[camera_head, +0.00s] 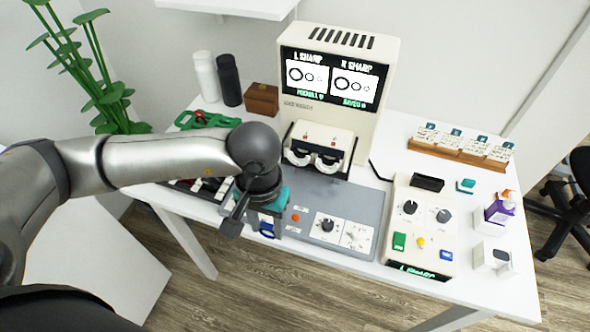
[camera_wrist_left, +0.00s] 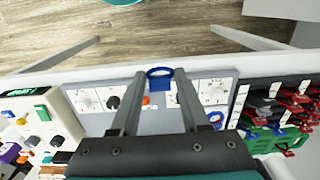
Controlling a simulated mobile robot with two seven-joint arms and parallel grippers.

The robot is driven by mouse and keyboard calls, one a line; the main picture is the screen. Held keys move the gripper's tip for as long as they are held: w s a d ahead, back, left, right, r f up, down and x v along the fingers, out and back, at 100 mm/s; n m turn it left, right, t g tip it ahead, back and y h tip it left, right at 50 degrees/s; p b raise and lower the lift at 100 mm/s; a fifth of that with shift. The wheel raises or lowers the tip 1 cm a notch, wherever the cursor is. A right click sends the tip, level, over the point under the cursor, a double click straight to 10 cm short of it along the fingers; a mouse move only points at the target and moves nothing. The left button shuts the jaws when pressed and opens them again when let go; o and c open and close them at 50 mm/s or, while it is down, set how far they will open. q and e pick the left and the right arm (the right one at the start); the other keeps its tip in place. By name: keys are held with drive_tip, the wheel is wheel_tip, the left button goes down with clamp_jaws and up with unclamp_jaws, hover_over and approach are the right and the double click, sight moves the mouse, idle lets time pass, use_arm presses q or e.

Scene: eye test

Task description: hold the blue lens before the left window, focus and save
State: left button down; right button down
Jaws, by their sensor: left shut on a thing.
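My left gripper (camera_head: 250,215) is over the front left of the grey base plate. It is shut on a small blue lens (camera_wrist_left: 160,72), whose ring and tab show between the fingertips in the wrist view. In the head view the blue lens (camera_head: 267,228) is partly hidden by the gripper. The cream tester (camera_head: 350,60) stands at the back, with two windows; the left window (camera_head: 297,157) is well behind the gripper. Its screen (camera_head: 332,78) reads "L SHARP" and "R SHARP", with "SAVED" under the right. My right gripper is not in view.
A control box (camera_head: 405,225) with knobs and green, yellow and blue buttons is at the right. A lens rack (camera_wrist_left: 290,100) with red and dark handles lies left of the plate, partly hidden by my arm. Bottles (camera_head: 205,75), a wooden card stand (camera_head: 460,150) and a plant surround it.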

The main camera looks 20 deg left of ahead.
use_arm(q)
drive_tip(key=w+r+h+p, duration=0.3)
drive_tip(key=w+r+p, duration=0.4)
drive_tip(key=w+r, duration=0.3)
drive_tip(key=shift+w+a+f+b, duration=0.15)
drive_tip(key=shift+w+f+b, duration=0.6)
drive_tip(key=shift+f+b, duration=0.45)
drive_tip(key=shift+w+a+f+b, duration=0.15)
drive_tip(key=shift+w+f+b, duration=0.55)
drive_tip(key=shift+f+b, duration=0.55)
drive_tip(key=shift+w+a+f+b, duration=0.15)
drive_tip(key=shift+w+f+b, duration=0.6)
drive_tip(key=shift+f+b, duration=0.45)
drive_tip(key=shift+f, duration=0.1)
drive_tip(key=shift+b, duration=0.3)
